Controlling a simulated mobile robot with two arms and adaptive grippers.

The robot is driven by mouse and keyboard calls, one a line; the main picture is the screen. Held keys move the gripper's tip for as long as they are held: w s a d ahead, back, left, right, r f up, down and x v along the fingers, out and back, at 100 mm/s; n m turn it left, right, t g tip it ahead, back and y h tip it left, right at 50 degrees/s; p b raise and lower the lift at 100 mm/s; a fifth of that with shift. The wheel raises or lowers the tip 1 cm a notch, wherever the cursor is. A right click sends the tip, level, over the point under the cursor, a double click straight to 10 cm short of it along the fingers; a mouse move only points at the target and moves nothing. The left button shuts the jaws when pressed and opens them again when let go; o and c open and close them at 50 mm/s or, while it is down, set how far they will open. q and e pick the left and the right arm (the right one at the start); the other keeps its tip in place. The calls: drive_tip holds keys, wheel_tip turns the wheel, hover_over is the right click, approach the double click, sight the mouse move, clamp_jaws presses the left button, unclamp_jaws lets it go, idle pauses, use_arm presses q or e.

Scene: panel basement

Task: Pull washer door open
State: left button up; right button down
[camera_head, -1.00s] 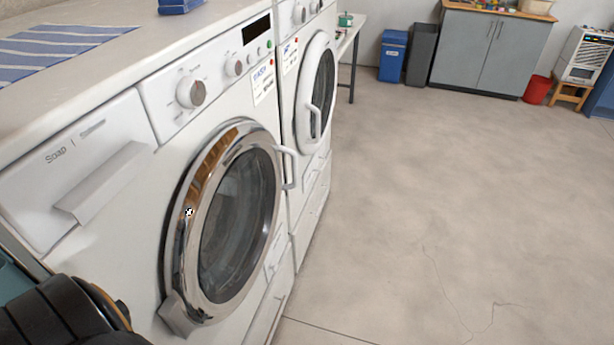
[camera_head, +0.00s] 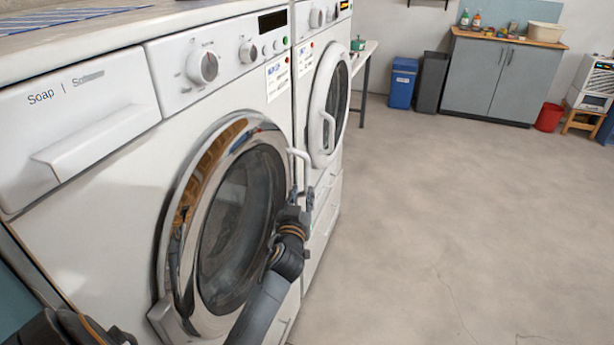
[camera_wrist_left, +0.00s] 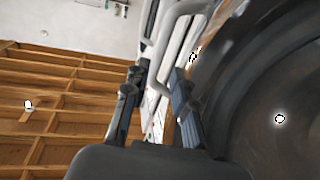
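The near white washer (camera_head: 90,240) has a round door (camera_head: 190,235) with a chrome ring and dark glass. The door looks closed. Its white bar handle (camera_head: 302,160) is on the door's right side. My left gripper (camera_head: 300,198) is at the lower end of the handle. In the left wrist view the two fingers of my left gripper (camera_wrist_left: 158,78) are apart, with the white handle (camera_wrist_left: 172,45) at and just beyond their tips. I cannot tell whether they touch it. The dark door glass (camera_wrist_left: 265,100) fills the right of that view. My right gripper is not in view.
A second white machine (camera_head: 330,100) with a round door stands just beyond. A small table (camera_head: 365,50), a blue bin (camera_head: 402,82), a grey cabinet (camera_head: 490,80) and a red bucket (camera_head: 549,117) are at the back. The floor (camera_head: 450,220) to the right is clear.

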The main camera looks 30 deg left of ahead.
sight(307, 178)
use_arm(q)
drive_tip(key=x, duration=0.9)
drive_tip(key=shift+f, duration=0.1)
clamp_jaws()
